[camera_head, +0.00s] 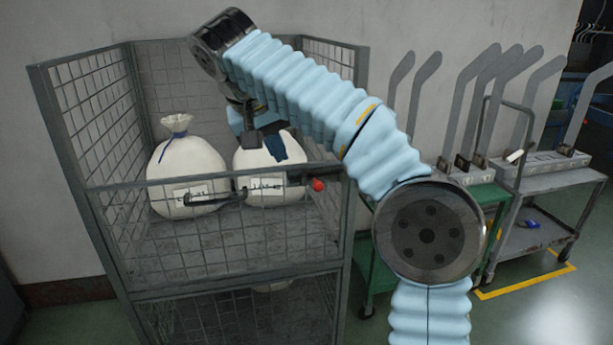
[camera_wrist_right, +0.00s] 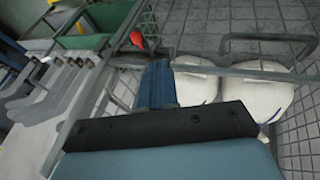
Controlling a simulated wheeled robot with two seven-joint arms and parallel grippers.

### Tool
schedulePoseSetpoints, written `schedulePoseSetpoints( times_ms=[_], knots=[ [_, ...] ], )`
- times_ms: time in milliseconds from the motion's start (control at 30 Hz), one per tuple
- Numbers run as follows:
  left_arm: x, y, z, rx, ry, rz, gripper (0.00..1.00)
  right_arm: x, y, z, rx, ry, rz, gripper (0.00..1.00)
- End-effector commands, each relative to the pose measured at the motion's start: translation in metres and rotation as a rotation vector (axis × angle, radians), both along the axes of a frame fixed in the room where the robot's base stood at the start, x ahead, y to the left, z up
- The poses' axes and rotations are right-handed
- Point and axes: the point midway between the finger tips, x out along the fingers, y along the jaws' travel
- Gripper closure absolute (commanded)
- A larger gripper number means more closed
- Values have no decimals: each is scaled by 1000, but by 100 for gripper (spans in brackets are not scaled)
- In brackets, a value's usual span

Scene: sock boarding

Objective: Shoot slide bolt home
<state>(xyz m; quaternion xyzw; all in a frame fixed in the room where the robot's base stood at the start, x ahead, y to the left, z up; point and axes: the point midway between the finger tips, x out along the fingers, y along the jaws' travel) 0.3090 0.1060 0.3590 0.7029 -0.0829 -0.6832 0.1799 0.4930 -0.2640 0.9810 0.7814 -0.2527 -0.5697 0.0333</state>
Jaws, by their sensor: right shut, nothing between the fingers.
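The slide bolt's red knob (camera_head: 318,184) sits at the right end of a dark rod on the top rail of the wire cage's front gate, near the right post. It also shows in the right wrist view as a red knob (camera_wrist_right: 138,39), up and left of my fingers. My right gripper (camera_head: 276,150) is shut and empty, above the rail and to the left of the knob, apart from it. Its blue fingers (camera_wrist_right: 156,84) also show in the wrist view. How far the bolt reaches into the post is too small to tell. My left gripper is not in view.
A white tied sack (camera_head: 186,165) and a second white sack (camera_head: 262,192) stand inside the cage behind the gate. A dark handle (camera_head: 240,193) sticks out from the gate. To the right stand a green cart (camera_head: 478,198) and a grey cart (camera_head: 545,183) with upright sock boards.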

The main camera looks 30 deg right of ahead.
Motion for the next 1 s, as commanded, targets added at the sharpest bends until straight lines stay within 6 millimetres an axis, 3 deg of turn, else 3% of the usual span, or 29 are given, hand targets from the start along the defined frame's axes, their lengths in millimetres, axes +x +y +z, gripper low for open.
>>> schedulePoseSetpoints(
  times_ms=[333,600,1000],
  knots=[
    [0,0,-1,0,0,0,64,15,-34,-64,0,2,-2,100],
    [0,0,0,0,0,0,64,7,-61,-76,1,0,-1,100],
    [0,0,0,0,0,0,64,6,-64,-79,1,0,1,100]
  ],
)
